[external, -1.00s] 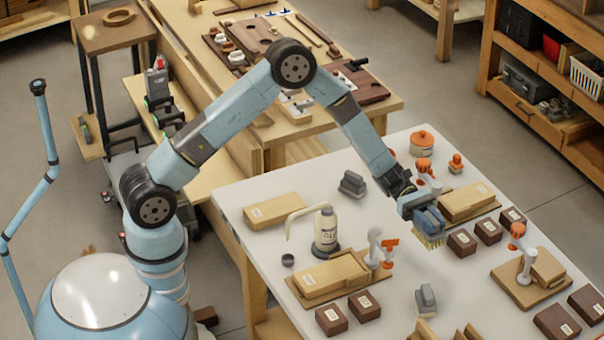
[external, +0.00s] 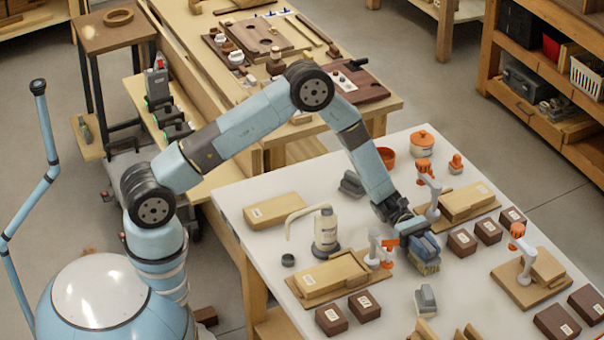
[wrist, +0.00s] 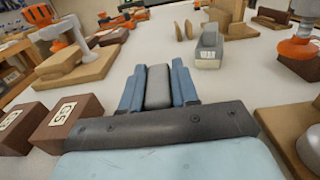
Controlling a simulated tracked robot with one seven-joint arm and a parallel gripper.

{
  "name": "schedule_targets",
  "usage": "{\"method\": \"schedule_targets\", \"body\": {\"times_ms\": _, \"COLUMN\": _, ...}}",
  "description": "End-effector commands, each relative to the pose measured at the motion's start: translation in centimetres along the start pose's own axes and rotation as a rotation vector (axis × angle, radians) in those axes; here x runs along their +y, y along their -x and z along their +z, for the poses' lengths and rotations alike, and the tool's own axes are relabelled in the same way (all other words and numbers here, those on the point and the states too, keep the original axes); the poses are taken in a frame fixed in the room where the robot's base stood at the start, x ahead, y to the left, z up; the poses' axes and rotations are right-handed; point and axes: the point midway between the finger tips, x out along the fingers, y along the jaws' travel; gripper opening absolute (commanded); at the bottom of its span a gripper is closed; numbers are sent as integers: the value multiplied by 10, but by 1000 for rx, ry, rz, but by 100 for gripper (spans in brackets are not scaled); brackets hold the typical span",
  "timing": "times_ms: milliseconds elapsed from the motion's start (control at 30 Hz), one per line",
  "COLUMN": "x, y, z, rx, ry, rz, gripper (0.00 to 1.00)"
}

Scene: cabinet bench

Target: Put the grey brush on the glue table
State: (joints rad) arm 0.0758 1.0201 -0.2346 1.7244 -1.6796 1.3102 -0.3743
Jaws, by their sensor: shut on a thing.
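The grey brush, with pale bristles (external: 428,268) pointing down, is in my gripper (external: 420,240) in the external view. In the wrist view my two blue fingers (wrist: 158,86) are shut on the sides of its grey handle (wrist: 158,92). The glue table is the white-topped table (external: 395,262) under my gripper, with a glue bottle (external: 327,230) on it. The brush is over a clear patch of this table, with its bristles low and close to the top. I cannot tell whether they touch it.
A grey block-like object (external: 426,298) stands in front of the brush. An orange-and-white clamp (external: 380,247) and a wooden block (external: 330,274) are to the left. Dark brown boxes (external: 461,242) are close on the right. Another grey object (external: 352,184) stands further back.

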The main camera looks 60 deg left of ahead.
Motion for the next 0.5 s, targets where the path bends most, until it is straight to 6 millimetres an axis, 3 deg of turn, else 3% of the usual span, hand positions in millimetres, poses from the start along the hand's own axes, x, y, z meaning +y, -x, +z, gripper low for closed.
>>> {"method": "schedule_targets", "body": {"times_ms": 67, "x": 0, "y": 0, "z": -1, "rx": -1, "ry": 0, "rz": 0, "gripper": 0}}
{"method": "schedule_targets", "body": {"times_ms": 100, "x": 0, "y": 0, "z": -1, "rx": 0, "ry": 0, "rz": 0, "gripper": 33}}
{"method": "schedule_targets", "body": {"times_ms": 333, "x": 0, "y": 0, "z": -1, "rx": 0, "ry": 1, "rz": 0, "gripper": 55}}
{"method": "schedule_targets", "body": {"times_ms": 500, "x": 0, "y": 0, "z": -1, "rx": 0, "ry": 1, "rz": 0, "gripper": 55}}
